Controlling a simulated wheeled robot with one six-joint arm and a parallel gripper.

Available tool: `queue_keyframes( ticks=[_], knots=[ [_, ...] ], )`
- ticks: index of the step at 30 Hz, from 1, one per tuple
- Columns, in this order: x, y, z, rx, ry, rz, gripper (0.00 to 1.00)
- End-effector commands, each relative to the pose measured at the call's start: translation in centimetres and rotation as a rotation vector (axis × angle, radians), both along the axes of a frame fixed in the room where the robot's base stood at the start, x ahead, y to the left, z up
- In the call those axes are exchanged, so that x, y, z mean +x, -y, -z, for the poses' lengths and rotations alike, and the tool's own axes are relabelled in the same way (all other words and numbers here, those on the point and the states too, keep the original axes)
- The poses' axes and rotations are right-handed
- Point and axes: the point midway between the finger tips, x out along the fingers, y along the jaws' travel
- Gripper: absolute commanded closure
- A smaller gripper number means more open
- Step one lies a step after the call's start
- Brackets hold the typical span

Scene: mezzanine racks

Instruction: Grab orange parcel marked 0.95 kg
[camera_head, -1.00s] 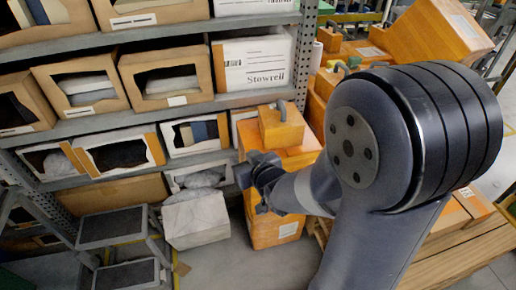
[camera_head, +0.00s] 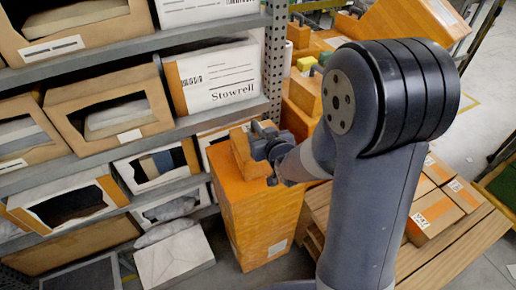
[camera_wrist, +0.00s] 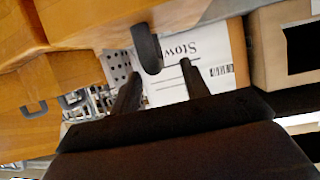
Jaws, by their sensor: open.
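A small orange parcel (camera_head: 243,155) sits on top of a tall orange box (camera_head: 258,215) beside the shelf end in the head view. No weight mark is readable on it. My gripper (camera_head: 267,143) is at its right side, close to it; contact cannot be told. In the wrist view an orange parcel (camera_wrist: 110,20) with a dark handle (camera_wrist: 147,48) fills the upper part. My gripper (camera_wrist: 157,82) shows there with its two dark fingers apart, near the handle, with nothing held between them.
A shelf rack with boxes stands left, including a white Stowrell box (camera_head: 217,78). More orange parcels stand behind my arm, one large (camera_head: 415,30). Cartons (camera_head: 435,212) lie on a wooden pallet at right.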

Motion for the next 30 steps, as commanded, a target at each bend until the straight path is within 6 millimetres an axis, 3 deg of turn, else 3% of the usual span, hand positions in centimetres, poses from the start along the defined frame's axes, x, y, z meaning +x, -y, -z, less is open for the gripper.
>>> queue_keyframes(
  ticks=[12,22,30],
  knots=[
    [4.3,-0.6,1.4,0.000,0.000,0.000,0.56],
    [4.7,-0.8,1.6,0.000,0.000,0.000,0.56],
    [4.7,-0.8,1.6,0.000,0.000,0.000,0.79]
  ],
)
